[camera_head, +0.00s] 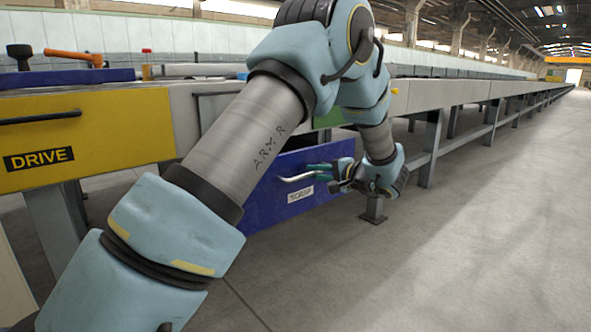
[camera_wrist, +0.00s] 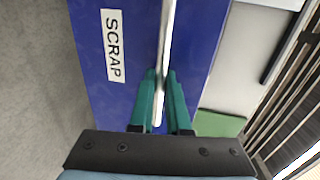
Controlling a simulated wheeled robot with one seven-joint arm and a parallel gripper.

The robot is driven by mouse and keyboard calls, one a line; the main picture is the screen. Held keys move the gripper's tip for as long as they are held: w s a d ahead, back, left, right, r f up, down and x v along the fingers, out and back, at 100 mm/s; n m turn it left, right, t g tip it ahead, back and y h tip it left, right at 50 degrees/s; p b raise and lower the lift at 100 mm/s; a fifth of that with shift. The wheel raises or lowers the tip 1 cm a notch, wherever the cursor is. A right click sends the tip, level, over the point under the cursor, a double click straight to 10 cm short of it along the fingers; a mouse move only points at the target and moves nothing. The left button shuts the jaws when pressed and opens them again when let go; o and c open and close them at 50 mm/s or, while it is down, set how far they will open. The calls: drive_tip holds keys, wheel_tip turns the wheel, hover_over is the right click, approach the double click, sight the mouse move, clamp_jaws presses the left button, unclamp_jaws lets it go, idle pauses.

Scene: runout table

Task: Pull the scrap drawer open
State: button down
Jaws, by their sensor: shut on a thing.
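The blue scrap drawer (camera_head: 262,198) hangs under the table and carries a white SCRAP label (camera_head: 300,195). Its front also fills the middle of the wrist view (camera_wrist: 120,100), with the label (camera_wrist: 113,45) turned sideways. A pale bar handle (camera_head: 297,178) runs along the front; in the wrist view the handle (camera_wrist: 166,40) passes between the fingers. My gripper (camera_head: 325,172) is shut on the handle, with green fingers (camera_wrist: 162,95) on either side of it. My arm hides part of the drawer's left side, and I cannot tell how far the drawer stands out.
A yellow DRIVE drawer (camera_head: 90,135) with a dark handle is at the left. Table legs (camera_head: 430,150) stand behind my gripper. The floor (camera_head: 480,230) at right is clear.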

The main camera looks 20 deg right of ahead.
drive_tip(key=f+p+v, duration=0.1)
drive_tip(key=f+v, duration=0.2)
drive_tip(key=v, duration=1.3)
drive_tip(key=shift+s+d, duration=0.3)
drive_tip(key=shift+s, duration=0.25)
drive_tip(key=shift+f, duration=0.1)
drive_tip(key=c, duration=0.9)
unclamp_jaws()
drive_tip(key=p+v, duration=0.3)
drive_tip(key=v, duration=0.7)
drive_tip(key=shift+s+d, duration=0.25)
drive_tip(key=shift+s, duration=0.05)
